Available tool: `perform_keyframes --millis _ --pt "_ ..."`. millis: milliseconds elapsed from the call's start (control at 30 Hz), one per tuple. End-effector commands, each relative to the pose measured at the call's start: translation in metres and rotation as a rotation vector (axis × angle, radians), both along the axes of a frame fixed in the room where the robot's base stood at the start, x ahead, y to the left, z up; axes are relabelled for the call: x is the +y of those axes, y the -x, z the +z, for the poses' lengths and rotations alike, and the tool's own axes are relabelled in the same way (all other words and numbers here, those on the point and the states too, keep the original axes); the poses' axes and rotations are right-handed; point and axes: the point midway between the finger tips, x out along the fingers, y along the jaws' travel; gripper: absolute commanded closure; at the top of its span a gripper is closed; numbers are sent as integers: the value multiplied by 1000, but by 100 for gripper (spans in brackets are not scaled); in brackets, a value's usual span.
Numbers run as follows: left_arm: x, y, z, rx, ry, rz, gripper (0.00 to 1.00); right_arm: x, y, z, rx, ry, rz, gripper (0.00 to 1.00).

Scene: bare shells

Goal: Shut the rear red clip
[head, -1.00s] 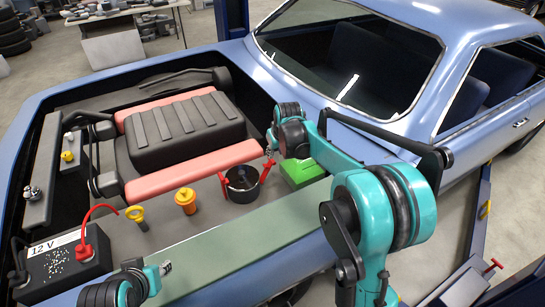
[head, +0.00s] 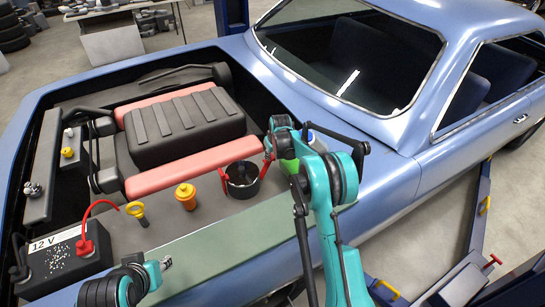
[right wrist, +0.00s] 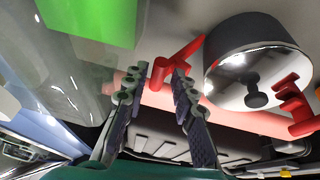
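A dark round pot-like housing (head: 243,184) sits in the engine bay, with a red clip on each side. The rear red clip (head: 268,152) is at its right, partly hidden by my right gripper (head: 271,148). In the right wrist view this clip (right wrist: 183,62) sticks out beside the housing (right wrist: 240,45), and its lower part shows between the fingertips. My right gripper (right wrist: 155,85) is open around it; contact cannot be told. The other red clip (head: 222,180) is at the housing's left. My left gripper (head: 164,264) is over the near fender, its fingers too small to judge.
A pink-red bar (head: 195,167) and black engine cover (head: 185,127) lie beyond the housing. An orange cap (head: 186,196), yellow ring (head: 136,212) and 12 V battery (head: 65,262) are to the left.

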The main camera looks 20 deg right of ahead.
Motion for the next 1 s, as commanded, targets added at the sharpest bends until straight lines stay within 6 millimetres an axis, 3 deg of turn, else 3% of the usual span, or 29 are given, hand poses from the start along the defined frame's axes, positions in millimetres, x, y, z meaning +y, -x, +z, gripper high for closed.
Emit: perform_keyframes --millis 333,433,767,1000 --pt "0 0 -1 0 0 0 65 0 -2 -5 0 0 0 74" --pt "0 0 -1 0 0 0 65 0 -2 -5 0 0 0 100" --pt "0 0 -1 0 0 0 65 3 -2 -4 -3 16 2 100" --pt "0 0 -6 0 0 0 65 17 1 -1 -27 117 5 100"
